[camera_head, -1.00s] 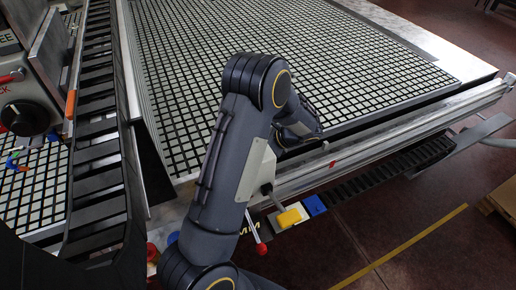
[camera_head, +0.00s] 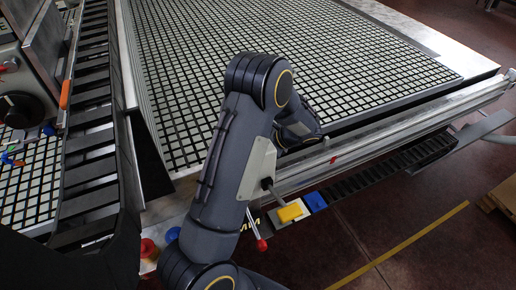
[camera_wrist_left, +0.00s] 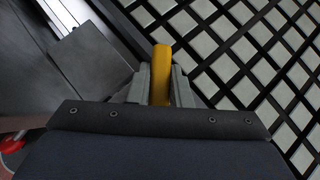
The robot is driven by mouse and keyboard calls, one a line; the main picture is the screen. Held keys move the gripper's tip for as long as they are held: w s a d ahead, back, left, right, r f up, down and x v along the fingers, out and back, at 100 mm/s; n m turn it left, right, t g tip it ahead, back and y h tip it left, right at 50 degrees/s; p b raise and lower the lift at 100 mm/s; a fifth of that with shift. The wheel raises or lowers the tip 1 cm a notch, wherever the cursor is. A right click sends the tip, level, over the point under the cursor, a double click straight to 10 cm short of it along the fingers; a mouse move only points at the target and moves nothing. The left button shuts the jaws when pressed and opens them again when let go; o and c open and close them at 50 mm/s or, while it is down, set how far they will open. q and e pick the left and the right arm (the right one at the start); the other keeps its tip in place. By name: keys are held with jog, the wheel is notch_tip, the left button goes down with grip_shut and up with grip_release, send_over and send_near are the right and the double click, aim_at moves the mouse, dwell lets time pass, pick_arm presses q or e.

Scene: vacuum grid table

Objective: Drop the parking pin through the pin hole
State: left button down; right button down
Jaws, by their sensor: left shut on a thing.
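A yellow pin (camera_wrist_left: 161,75) stands between the two grey fingers of my left gripper (camera_wrist_left: 158,84) in the left wrist view. The gripper is shut on it. The pin's far end points away from the wrist, beside the edge of the grid table (camera_wrist_left: 240,60). I cannot make out the pin hole in either view. In the head view, one dark arm of mine rises from the bottom centre and bends toward the table's near edge. No gripper fingers or pin can be made out there. My right gripper is not in view.
The grid table (camera_head: 300,55) fills the upper middle, with a metal rail along its near side. A machine head with a black knob (camera_head: 17,111) is at left. Yellow (camera_head: 290,211) and blue (camera_head: 315,201) blocks and a red-tipped lever (camera_head: 262,244) sit near my arm.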

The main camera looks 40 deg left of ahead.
pick_arm(q)
jog(key=shift+f, duration=0.2)
jog(key=c, duration=1.8)
grip_release()
jog(key=o, duration=0.5)
jog(key=shift+r, duration=0.1)
jog(key=shift+o, duration=0.2)
jog(key=shift+w+d+r, duration=0.15)
jog(key=shift+d+r, duration=0.05)
jog(key=b+v, duration=0.1)
jog(key=v, duration=0.6)
jog(key=shift+s+d, duration=0.2)
jog(key=shift+s, duration=0.05)
